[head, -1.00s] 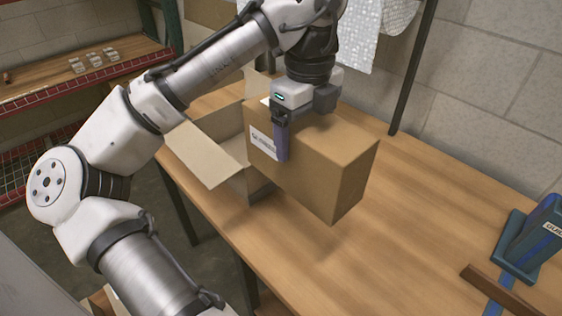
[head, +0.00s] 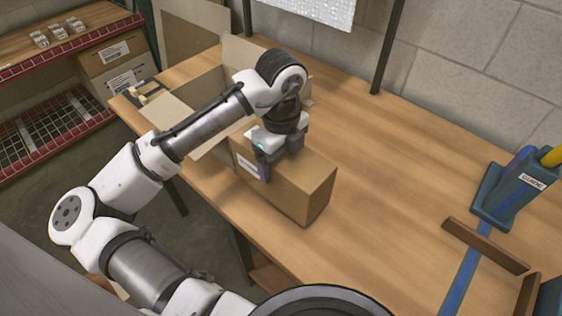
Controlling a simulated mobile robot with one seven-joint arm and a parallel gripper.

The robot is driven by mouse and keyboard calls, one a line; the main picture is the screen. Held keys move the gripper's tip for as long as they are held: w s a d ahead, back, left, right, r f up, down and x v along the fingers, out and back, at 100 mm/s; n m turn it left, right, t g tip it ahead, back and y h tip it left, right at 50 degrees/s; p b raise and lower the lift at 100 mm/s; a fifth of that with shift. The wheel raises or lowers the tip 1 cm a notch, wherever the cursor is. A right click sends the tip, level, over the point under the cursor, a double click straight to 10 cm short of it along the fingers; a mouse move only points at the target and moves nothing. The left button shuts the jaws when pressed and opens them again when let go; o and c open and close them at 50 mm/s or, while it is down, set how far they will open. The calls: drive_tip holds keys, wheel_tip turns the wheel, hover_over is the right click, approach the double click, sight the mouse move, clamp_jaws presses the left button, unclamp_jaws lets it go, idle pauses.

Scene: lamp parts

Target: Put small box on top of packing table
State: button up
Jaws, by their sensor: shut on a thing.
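The small box (head: 305,195) is a closed brown carton with a white label on its left face. It is at the front edge of the wooden packing table (head: 390,180), right of an open carton. My gripper (head: 268,168) points down over the box's left end and is shut on it, one finger showing against the labelled face. The box looks level and at or very near the tabletop; I cannot tell if its underside touches. The other finger is hidden.
An open carton (head: 190,90) with spread flaps stands just left of the box. A blue-green holder (head: 512,185) and wooden strips (head: 485,245) lie at the right. The table's middle and back are clear. A red-edged shelf (head: 70,50) stands at the far left.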

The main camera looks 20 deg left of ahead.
drive_tip(key=shift+f, duration=0.95)
drive_tip(key=shift+f, duration=0.1)
drive_tip(key=shift+f, duration=0.15)
drive_tip(key=o, duration=1.5)
wheel_tip(320, 180, up, 12)
drive_tip(key=shift+r+b, duration=0.25)
drive_tip(key=shift+b, duration=0.6)
